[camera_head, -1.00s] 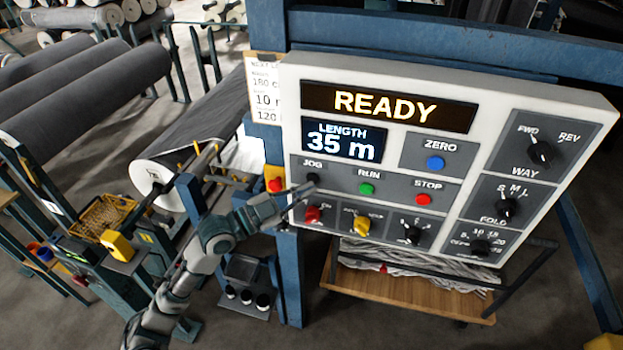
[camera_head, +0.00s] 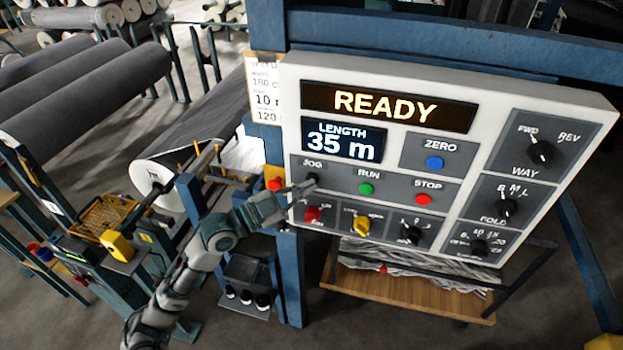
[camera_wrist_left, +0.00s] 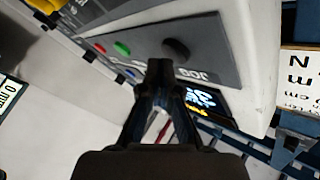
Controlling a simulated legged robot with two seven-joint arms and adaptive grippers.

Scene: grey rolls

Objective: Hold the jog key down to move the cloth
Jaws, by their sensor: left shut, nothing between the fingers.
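The black jog key (camera_head: 312,178) sits at the left of the control panel (camera_head: 405,91), under the label JOG. My left gripper (camera_head: 304,189) comes in from the left, with its fingers shut and empty, and its tips are right by the key. In the left wrist view the dark jog key (camera_wrist_left: 176,50) shows just beyond the closed fingertips (camera_wrist_left: 160,68). I cannot tell whether the tips touch it. The display (camera_head: 387,106) reads READY and the length display (camera_head: 343,141) reads 35 m. The grey cloth roll (camera_head: 150,176) lies behind the arm. My right gripper is not in view.
The green run key (camera_head: 366,188) and red stop key (camera_head: 424,199) are right of the jog key. Red and yellow knobs (camera_head: 362,223) sit below. A red button on a yellow box (camera_head: 275,183) is close left of the gripper. Folded cloth lies in a wooden cart (camera_head: 400,293) below.

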